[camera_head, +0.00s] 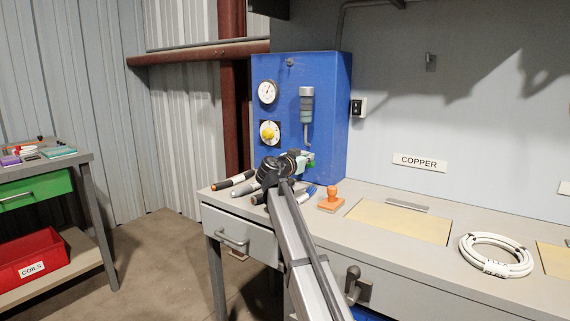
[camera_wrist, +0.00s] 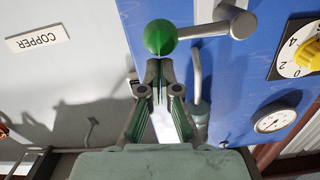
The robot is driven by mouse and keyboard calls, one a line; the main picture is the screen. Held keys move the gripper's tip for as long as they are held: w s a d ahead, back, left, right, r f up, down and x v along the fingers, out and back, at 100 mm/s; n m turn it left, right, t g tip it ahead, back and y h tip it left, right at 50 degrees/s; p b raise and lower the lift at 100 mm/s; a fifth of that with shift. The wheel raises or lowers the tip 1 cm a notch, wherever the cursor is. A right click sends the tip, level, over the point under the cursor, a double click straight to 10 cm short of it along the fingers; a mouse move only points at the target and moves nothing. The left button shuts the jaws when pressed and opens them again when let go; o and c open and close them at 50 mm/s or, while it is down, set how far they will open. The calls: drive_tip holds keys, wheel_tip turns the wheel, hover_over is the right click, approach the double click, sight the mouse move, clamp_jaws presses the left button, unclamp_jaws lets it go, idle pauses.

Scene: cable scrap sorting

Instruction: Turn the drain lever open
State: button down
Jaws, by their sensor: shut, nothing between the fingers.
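The drain lever (camera_wrist: 205,30) is a grey rod with a green ball knob (camera_wrist: 160,37) on its end, mounted by a round pivot on the blue panel (camera_head: 327,110). In the wrist view it lies nearly sideways across the top. In the head view only a bit of the green knob (camera_head: 311,164) shows beside my gripper, which hides the rest. My gripper (camera_wrist: 159,68) is shut and empty, its fingertips close to the knob. I cannot tell whether they touch it. The gripper also shows in the head view (camera_head: 303,158), in front of the panel's lower part.
The panel carries a gauge (camera_head: 267,92), a yellow dial (camera_head: 269,132) and a grey cylinder with a pipe (camera_head: 306,105). On the bench (camera_head: 390,256) lie several dark-handled tools (camera_head: 233,180), an orange stamp (camera_head: 331,199) and a white cable coil (camera_head: 496,255). A side table (camera_head: 84,160) stands left.

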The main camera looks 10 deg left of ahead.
drive_tip(key=shift+d+f, duration=0.2)
drive_tip(key=shift+f, duration=0.1)
idle(0.4)
drive_tip(key=shift+s+r, duration=0.1)
drive_tip(key=s+a+r+p, duration=0.2)
drive_tip(key=s+a+r, duration=0.2)
drive_tip(key=s, duration=0.6)
drive_tip(key=shift+r, duration=0.2)
drive_tip(key=shift+a, duration=0.15)
